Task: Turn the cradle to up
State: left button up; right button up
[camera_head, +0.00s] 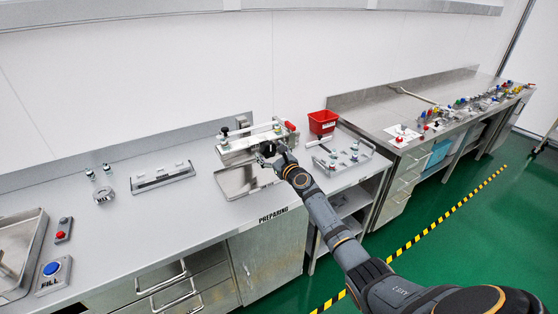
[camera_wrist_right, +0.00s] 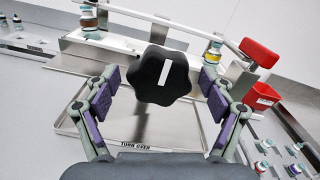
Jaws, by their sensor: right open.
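The cradle (camera_head: 248,139) is a pale metal frame with vials, mounted above a metal tray (camera_head: 233,183) on the counter. In the right wrist view, a black lobed knob (camera_wrist_right: 161,76) with a nearly upright white line is at its front. Vials show at the left (camera_wrist_right: 89,20) and right (camera_wrist_right: 213,53) of the knob. My right gripper (camera_head: 271,157) is open at the front of the cradle. In the wrist view its two purple-padded fingers stand either side of the knob, with visible gaps. The tray's front rim reads "TURN OVER". My left gripper is not in view.
A red-ended lever (camera_wrist_right: 259,53) is right of the knob, and a red bin (camera_head: 322,122) stands beyond it. A tray with vials (camera_head: 343,156) sits to the right. A rack (camera_head: 163,177) and a "MAX" ring (camera_head: 103,195) lie left, with free counter around them.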

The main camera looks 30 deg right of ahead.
jog(key=s, duration=1)
jog(key=shift+d, duration=0.15)
jog(key=shift+s, duration=0.1)
jog(key=s+d+f+n+g+h, duration=0.1)
jog(key=s+f+n+g, duration=0.3)
jog(key=f, duration=0.8)
jog(key=s+f+n+g, duration=0.1)
jog(key=s+f+n, duration=0.45)
jog(key=f, duration=0.65)
jog(key=s+d+f+n+g+h, duration=0.1)
jog(key=s+f+n+g, duration=0.35)
jog(key=f, duration=0.75)
jog(key=s+a+f+n+g, duration=0.1)
jog(key=s+a+f+n, duration=0.1)
jog(key=s+f+n, duration=0.6)
jog(key=s+a+f+n+g, duration=0.1)
jog(key=s+f+g, duration=0.1)
jog(key=s+f, duration=0.65)
jog(key=s+a+f+n+g, duration=0.2)
jog(key=s+n, duration=0.3)
jog(key=s, duration=0.7)
jog(key=s+a+f+n+g, duration=0.2)
jog(key=s+a+f+n, duration=0.1)
jog(key=s, duration=1)
jog(key=shift+a+f+n+y, duration=0.15)
jog(key=shift+a+n+y, duration=0.15)
jog(key=shift+a+n, duration=0.55)
jog(key=shift+w+d+n, duration=0.1)
jog(key=shift+d+n, duration=0.15)
